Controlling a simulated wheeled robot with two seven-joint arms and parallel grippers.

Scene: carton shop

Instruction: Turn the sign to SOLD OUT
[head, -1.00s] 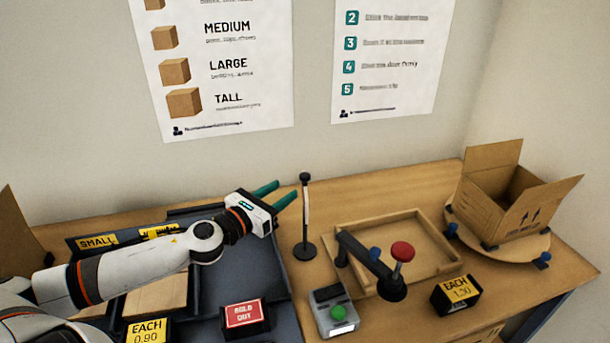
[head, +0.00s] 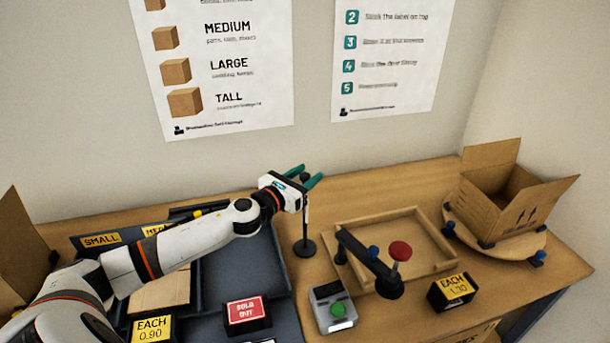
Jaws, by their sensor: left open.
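A thin upright post (head: 305,225) on a round black base stands on the table, left of the wooden tray. A narrow white and reddish strip runs along it, perhaps a sign plate seen edge-on; I cannot read any face on it. My left gripper (head: 305,176) is open, its green fingers on either side of the post's dark top in the head view. I cannot tell whether they touch it. A small red block reading SOLD OUT (head: 246,311) sits at the front, below the gripper. My right gripper is out of view.
Yellow EACH blocks (head: 453,290) and an open carton on a turntable (head: 548,240) stand nearby. Dark bins (head: 262,262) lie left.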

